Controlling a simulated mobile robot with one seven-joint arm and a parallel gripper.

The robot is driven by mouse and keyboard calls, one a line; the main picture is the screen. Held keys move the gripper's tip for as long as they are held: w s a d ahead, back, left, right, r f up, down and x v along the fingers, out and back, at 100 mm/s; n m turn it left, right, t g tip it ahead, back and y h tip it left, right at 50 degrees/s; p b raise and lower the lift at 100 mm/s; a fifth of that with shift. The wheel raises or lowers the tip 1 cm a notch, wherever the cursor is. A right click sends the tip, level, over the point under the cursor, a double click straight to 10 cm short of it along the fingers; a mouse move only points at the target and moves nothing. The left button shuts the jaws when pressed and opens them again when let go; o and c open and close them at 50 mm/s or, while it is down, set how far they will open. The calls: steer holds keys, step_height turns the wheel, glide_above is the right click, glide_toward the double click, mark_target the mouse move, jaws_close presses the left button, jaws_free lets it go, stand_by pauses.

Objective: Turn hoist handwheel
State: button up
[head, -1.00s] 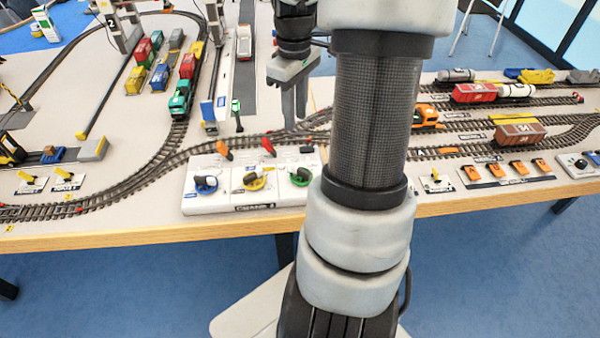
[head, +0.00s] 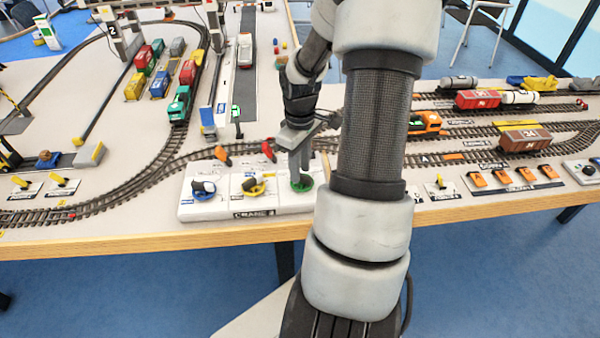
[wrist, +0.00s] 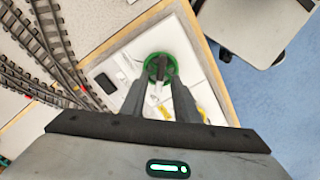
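The white crane control panel (head: 222,208) carries three coloured handwheels with dark knobs: blue (head: 203,195), yellow (head: 253,191) and green (head: 302,188). Their individual labels are too small to read, so I cannot tell which one is marked hoist. My gripper (head: 300,180) points down at the green handwheel and hides most of it in the head view. In the wrist view the green handwheel (wrist: 148,65) lies at the fingertips, its dark knob partly between them. My gripper (wrist: 159,92) has its two fingers apart; contact with the knob cannot be made out.
Orange (head: 222,154) and red (head: 268,151) levers stand along the panel's back edge. Tracks with an orange locomotive (head: 426,123) and wagons lie to the right. A small green-lit post (head: 237,118) stands behind the panel. The table's wooden front edge (head: 150,239) is close.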

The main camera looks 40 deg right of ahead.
steer(key=shift+f, duration=0.65)
jaws_close()
